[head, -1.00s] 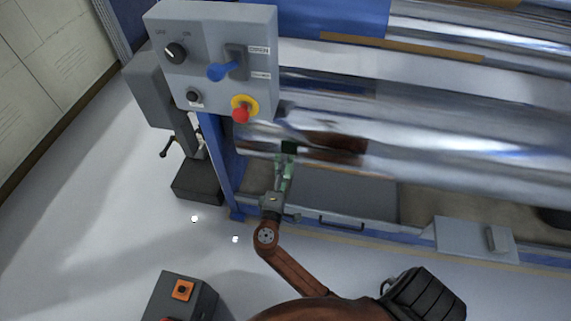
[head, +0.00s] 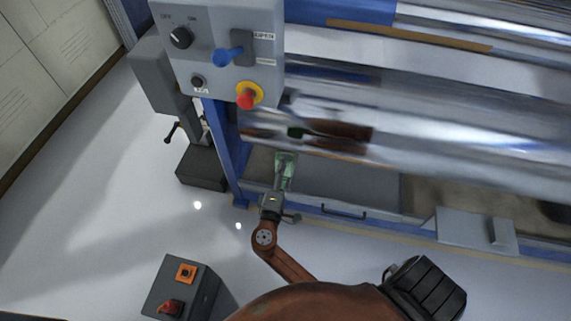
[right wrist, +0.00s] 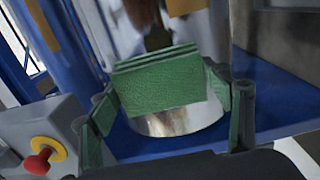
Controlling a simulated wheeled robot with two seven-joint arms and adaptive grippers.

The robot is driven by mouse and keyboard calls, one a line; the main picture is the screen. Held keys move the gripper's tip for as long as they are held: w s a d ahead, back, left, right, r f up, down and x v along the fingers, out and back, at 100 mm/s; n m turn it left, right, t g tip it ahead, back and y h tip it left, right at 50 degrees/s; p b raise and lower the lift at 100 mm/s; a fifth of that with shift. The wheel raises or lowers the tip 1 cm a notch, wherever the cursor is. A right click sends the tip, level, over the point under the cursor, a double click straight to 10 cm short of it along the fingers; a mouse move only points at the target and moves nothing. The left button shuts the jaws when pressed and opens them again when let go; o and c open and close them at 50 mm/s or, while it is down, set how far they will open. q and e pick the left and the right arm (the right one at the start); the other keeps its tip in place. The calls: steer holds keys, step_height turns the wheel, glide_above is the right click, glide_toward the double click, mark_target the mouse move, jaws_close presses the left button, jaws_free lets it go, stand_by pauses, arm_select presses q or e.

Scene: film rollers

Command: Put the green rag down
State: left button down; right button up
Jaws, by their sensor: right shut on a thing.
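The green rag (right wrist: 165,85) is a folded, textured cloth between the fingers of my right gripper (right wrist: 170,112) in the right wrist view. In the head view, the rag (head: 287,160) is a small pale-green patch at the tip of my right gripper (head: 284,172), just below the shiny lower roller (head: 430,160). The gripper is shut on the rag, apart from the roller. My left gripper is not in view.
A grey control panel (head: 222,20) with a blue lever and a red knob stands left of the rollers. Below lies a grey tray (head: 350,188) with a handle. A grey box (head: 180,285) with an orange switch stands at lower left. Floor on the left is mostly clear.

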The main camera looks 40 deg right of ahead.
mark_target(277, 160)
stand_by(0.7)
steer(key=shift+r, duration=0.1)
steer(key=a+r+n+t+y, duration=0.2)
steer(key=r+n+y, duration=0.1)
steer(key=a+r+n+t+y, duration=0.1)
steer(key=t+y, duration=0.1)
steer(key=shift+s+r, duration=0.2)
steer(key=shift+s, duration=0.2)
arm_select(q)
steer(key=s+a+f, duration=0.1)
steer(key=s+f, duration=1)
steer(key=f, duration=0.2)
arm_select(e)
steer(key=s+a+r+n+t+y, duration=0.25)
steer(key=s+a+n+y, duration=0.3)
steer(key=a+y, duration=0.35)
arm_select(q)
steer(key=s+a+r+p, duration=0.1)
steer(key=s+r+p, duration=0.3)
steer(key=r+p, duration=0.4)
steer(key=p, duration=0.5)
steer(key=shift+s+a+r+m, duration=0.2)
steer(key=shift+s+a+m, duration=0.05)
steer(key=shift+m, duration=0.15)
arm_select(e)
steer(key=s+r, duration=0.8)
steer(key=r, duration=0.2)
steer(key=shift+s, duration=0.35)
